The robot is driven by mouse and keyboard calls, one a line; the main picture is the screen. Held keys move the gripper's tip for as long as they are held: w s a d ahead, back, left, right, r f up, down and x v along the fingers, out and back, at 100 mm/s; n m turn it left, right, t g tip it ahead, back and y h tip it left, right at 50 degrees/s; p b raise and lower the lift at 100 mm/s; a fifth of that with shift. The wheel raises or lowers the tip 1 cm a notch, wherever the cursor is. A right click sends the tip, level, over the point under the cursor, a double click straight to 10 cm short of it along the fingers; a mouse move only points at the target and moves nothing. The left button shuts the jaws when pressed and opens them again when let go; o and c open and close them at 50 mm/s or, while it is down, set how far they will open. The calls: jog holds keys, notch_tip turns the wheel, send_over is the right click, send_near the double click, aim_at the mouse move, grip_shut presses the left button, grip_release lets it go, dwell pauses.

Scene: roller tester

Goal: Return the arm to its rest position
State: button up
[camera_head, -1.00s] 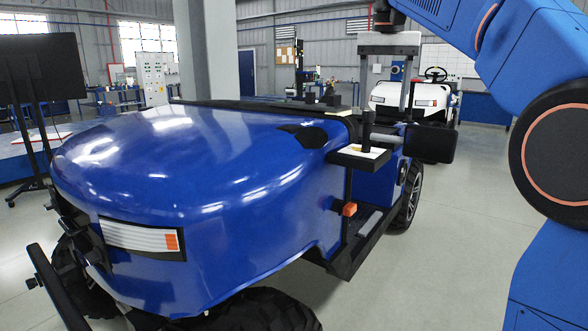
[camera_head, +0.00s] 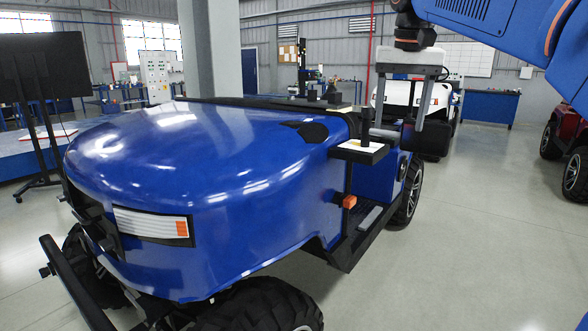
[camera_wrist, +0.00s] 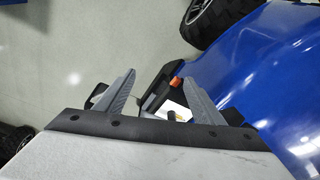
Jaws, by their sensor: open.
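My arm's blue link (camera_head: 480,18) enters from the top right of the head view. Below it hangs my gripper (camera_head: 403,122), a pale body with two spread fingers pointing down. The fingers are apart with nothing between them. In the picture the gripper overlaps the area beside the blue vehicle's small side tray (camera_head: 372,157); I cannot tell the exact gap. The wrist view shows the open gripper (camera_wrist: 158,78) with two grey fingers. The tray, with a white sheet and a dark post, shows beyond and between them.
The blue vehicle (camera_head: 200,165) fills the left and middle, with an orange side lamp (camera_head: 349,201). A white cart (camera_head: 395,95) stands behind my gripper. A red vehicle (camera_head: 565,135) is at the right edge. A screen on a stand (camera_head: 42,68) is at left. The floor at right (camera_head: 470,240) is clear.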

jog(key=s+d+f+n+t, duration=0.1)
jog(key=s+f, duration=0.8)
jog(key=f, duration=0.3)
jog(key=s+d+f, duration=0.2)
jog(key=s+f, duration=0.7)
jog(key=f, duration=0.3)
jog(key=s+d+f+n+t, duration=0.1)
jog(key=s+d+f, duration=0.1)
jog(key=s+f, duration=0.7)
notch_tip(320, 180, down, 3)
jog(key=shift+s+d+f+n+t, duration=0.2)
jog(key=shift+s+n+t, duration=0.1)
jog(key=shift+s, duration=0.1)
